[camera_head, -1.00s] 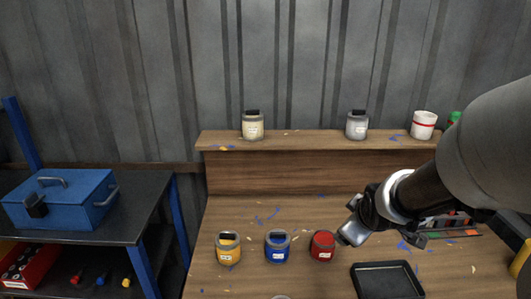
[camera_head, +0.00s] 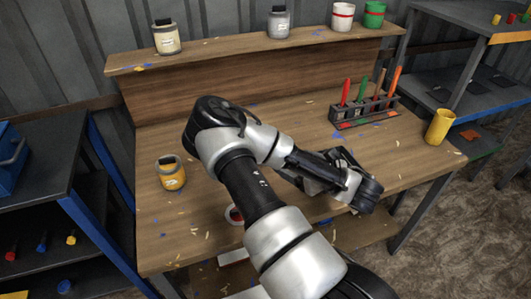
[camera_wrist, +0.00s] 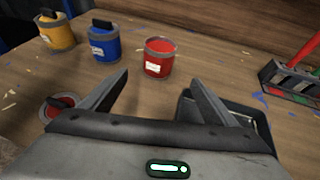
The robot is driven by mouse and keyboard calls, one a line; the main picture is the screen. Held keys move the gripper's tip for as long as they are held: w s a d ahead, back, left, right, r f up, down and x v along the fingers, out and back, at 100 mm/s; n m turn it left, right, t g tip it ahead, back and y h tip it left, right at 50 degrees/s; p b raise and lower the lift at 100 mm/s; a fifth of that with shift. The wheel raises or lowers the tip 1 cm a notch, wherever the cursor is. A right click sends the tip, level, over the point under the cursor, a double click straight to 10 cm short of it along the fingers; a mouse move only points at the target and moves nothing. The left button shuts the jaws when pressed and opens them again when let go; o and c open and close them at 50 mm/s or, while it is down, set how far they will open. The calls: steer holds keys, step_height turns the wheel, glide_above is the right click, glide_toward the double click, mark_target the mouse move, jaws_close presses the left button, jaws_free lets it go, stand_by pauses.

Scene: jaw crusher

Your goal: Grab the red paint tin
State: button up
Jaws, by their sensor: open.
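The red paint tin (camera_wrist: 157,62) stands upright on the wooden bench, with a white label and a grey rim. My gripper (camera_wrist: 159,79) is open and empty. In the wrist view its fingers are spread to either side of the tin's line, and the tin shows beyond the fingertips. I see no contact with it. In the head view my arm covers the place where the red tin stands, and my gripper's fingers cannot be made out there.
A blue tin (camera_wrist: 103,42) and a yellow tin (camera_wrist: 57,32) stand left of the red tin. A black tray (camera_wrist: 262,122) lies right, partly behind my finger. A round red-and-grey item (camera_wrist: 56,106) lies near left. A rack (camera_head: 365,110) stands farther right, beside a yellow cup (camera_head: 440,127).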

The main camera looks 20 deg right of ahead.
steer(key=b+x, duration=0.2)
steer(key=x, duration=0.9)
steer(key=shift+w+a+f, duration=0.15)
steer(key=shift+w+a, duration=0.1)
steer(key=shift+w, duration=0.1)
steer(key=x, duration=0.4)
steer(key=shift+w+f+b, duration=0.15)
steer(key=shift+f+b, duration=0.25)
steer(key=shift+f, duration=0.1)
steer(key=shift+w+a+f, duration=0.1)
steer(key=shift+w+f, duration=0.05)
steer(key=shift+w, duration=0.3)
